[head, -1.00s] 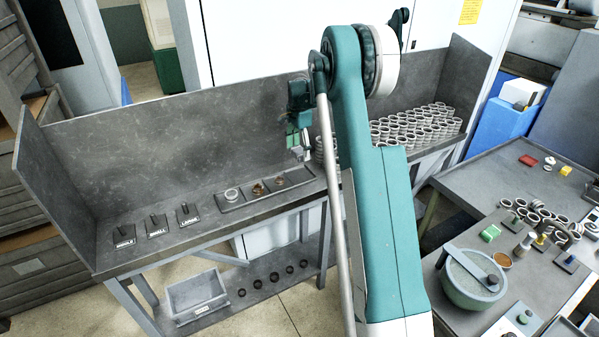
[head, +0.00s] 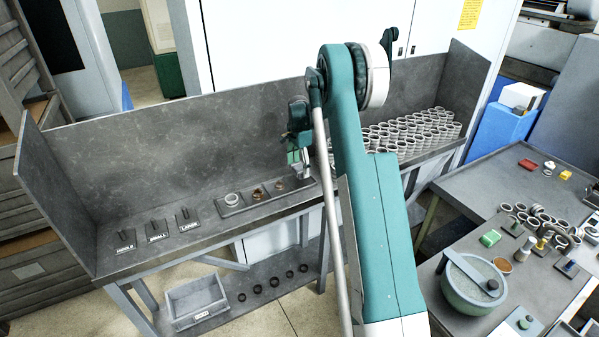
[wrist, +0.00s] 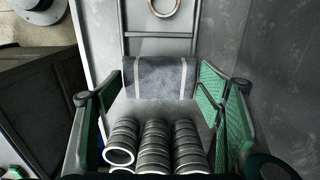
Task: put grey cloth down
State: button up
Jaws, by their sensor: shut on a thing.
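The grey cloth (wrist: 156,80), folded and with two pale stripes, is between the green-padded fingers of my gripper (wrist: 160,85) in the wrist view. My gripper is shut on it. In the head view my gripper (head: 300,165) points down just above the right end of the dark compartment tray (head: 236,210) on the bench. The cloth is too small to make out there. Whether it touches the tray or bench is not clear.
Stacked metal rings (wrist: 156,145) stand close to my gripper, with many more (head: 425,130) along the bench's right. The tray holds a pale ring (head: 232,199) and brownish pieces. Labelled stands (head: 157,230) are at left. Bare bench lies between stands and back wall.

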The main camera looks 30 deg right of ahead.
aim_at(300, 167)
jog(key=shift+f, duration=1.35)
jog(key=shift+f+b, duration=0.45)
jog(key=shift+f, duration=0.2)
jog(key=o, duration=1)
jog(key=shift+r, duration=0.2)
jog(key=shift+r+p, duration=0.6)
jog(key=shift+r, duration=0.15)
notch_tip(300, 167, up, 11)
jog(key=shift+r+b, duration=0.2)
jog(key=shift+b, duration=0.15)
